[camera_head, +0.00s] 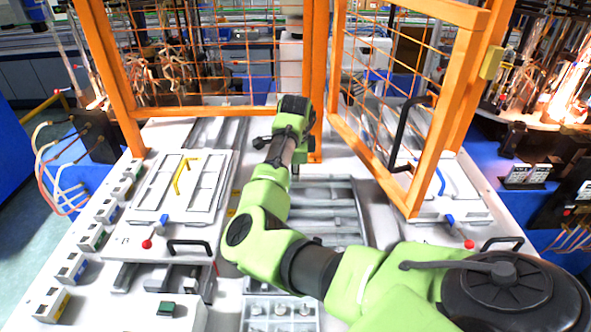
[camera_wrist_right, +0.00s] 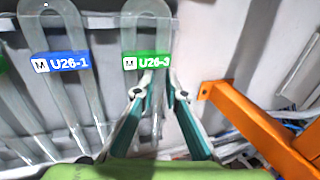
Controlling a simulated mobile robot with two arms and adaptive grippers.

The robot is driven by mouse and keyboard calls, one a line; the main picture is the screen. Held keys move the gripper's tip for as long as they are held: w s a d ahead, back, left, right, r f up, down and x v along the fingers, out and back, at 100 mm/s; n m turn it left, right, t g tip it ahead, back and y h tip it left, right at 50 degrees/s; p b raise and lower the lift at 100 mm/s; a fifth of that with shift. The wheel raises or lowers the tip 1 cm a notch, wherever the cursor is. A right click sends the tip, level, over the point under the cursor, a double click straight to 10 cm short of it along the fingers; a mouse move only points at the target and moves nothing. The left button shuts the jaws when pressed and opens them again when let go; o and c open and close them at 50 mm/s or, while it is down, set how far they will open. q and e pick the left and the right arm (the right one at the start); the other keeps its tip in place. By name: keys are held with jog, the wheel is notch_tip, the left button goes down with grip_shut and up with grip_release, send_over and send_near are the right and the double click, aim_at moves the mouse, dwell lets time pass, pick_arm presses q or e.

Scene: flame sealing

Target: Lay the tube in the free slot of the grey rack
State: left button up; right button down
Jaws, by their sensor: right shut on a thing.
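In the wrist view, my right gripper (camera_wrist_right: 160,76) has its two fingers close together on a clear U-shaped tube (camera_wrist_right: 147,10) with a green U26-3 label (camera_wrist_right: 147,62). In the head view, my right gripper (camera_head: 302,152) is by the foot of the orange fence post, mostly hidden by my arm; I cannot make out the tube there. A grey rack (camera_head: 320,204) lies below and right of it. I cannot tell which slot is free.
Another U-shaped tube (camera_wrist_right: 73,15), labelled U26-1 in blue, lies to the left in the wrist view. Orange mesh fencing (camera_head: 215,108) stands close behind my gripper, with an open orange door (camera_head: 428,168) to the right.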

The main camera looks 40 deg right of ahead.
jog(key=shift+f, duration=0.55)
dwell(0.9)
jog(key=c, duration=2)
grip_release()
jog(key=v, duration=1.2)
